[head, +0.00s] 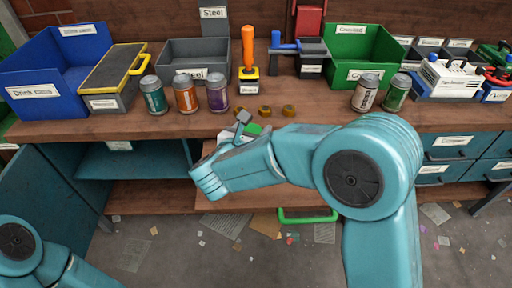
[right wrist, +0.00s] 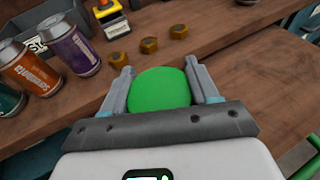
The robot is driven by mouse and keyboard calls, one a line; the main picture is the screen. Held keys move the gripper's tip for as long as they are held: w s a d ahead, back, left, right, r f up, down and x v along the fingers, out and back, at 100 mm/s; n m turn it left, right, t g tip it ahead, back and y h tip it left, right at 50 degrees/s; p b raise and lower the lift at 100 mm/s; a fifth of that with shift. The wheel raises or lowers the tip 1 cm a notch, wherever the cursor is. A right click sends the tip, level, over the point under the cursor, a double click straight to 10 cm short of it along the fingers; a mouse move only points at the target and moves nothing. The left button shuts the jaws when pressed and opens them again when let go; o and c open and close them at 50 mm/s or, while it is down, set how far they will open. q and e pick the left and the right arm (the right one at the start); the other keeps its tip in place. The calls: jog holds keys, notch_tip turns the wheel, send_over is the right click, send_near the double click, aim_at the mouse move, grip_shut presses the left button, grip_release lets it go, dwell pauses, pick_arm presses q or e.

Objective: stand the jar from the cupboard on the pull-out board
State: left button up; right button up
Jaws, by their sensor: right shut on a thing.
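My right gripper (head: 243,126) is over the back part of the pull-out board (head: 235,226), just in front of the worktop edge. In the right wrist view its two fingers (right wrist: 162,90) are shut on the jar (right wrist: 160,88), of which only a round green top shows. A bit of the green top also shows in the head view (head: 253,128), mostly behind my arm. The jar's lower part is hidden, so I cannot tell whether it touches the board. The cupboard (head: 135,161) at the left is open. My left gripper is out of view.
Several cans, such as the purple one (head: 217,93), and brass nuts (head: 264,111) stand on the worktop (head: 320,121) behind the gripper. An orange-handled tool (head: 248,48) stands further back. The board's green handle (head: 308,219) is at its front. Litter lies on the floor.

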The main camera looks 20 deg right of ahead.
notch_tip(320, 180, down, 6)
jog(key=shift+d+f+b, duration=0.1)
jog(key=shift+f+b, duration=0.05)
jog(key=shift+b, duration=0.15)
jog(key=shift+f, duration=0.1)
jog(key=o, duration=1.1)
jog(key=shift+r, duration=0.3)
jog(key=v, duration=1.2)
jog(key=shift+f, duration=0.2)
